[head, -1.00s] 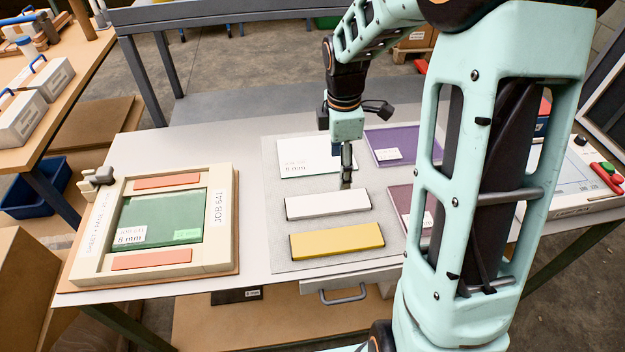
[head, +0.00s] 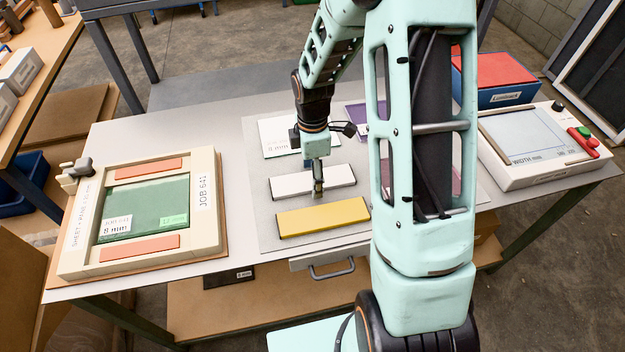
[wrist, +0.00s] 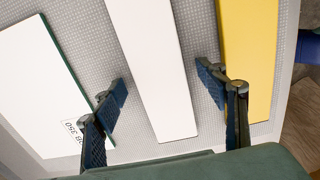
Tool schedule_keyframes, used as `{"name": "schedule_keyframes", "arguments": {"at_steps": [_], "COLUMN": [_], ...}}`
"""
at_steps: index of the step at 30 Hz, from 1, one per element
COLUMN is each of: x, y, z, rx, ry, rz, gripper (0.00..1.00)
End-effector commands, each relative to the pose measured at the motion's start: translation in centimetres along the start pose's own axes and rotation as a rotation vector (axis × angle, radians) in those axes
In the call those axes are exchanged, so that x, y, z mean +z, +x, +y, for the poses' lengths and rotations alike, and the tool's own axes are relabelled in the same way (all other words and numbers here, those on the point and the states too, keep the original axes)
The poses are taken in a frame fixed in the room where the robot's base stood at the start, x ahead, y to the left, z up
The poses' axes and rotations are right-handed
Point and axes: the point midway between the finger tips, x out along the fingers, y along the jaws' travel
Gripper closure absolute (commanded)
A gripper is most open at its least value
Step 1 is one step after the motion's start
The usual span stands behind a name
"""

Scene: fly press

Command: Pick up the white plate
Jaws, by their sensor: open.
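A narrow white plate (head: 290,185) lies flat on the grey mat, between a yellow plate (head: 325,217) and a larger white labelled sheet (head: 275,133). My gripper (head: 318,187) is over the narrow white plate and hides part of it. In the wrist view the open fingers (wrist: 162,82) are on either side of the narrow white plate (wrist: 150,45), with one finger towards the labelled sheet (wrist: 35,80) and the other over the edge of the yellow plate (wrist: 245,50). Neither finger visibly grips it. The exact fingertip height above the mat is unclear.
A cream frame with a green panel (head: 150,205) stands left on the table. A purple sheet (head: 357,114) lies behind my arm, which hides more of the mat. A control box (head: 530,140) and a red-topped blue box (head: 497,75) stand at the right. A drawer handle (head: 330,270) juts out in front.

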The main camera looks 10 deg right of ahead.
Motion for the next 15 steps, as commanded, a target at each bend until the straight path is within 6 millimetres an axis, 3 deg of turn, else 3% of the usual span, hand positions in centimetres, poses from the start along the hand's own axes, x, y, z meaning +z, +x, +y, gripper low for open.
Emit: {"name": "schedule_keyframes", "arguments": {"at_steps": [6,15], "x": [-0.01,-0.01], "y": [0.11,0.09], "z": [0.02,0.03], "rx": [0.001,0.001], "ry": [0.000,0.000], "rz": [0.000,0.000], "gripper": [0.34,0.66]}}
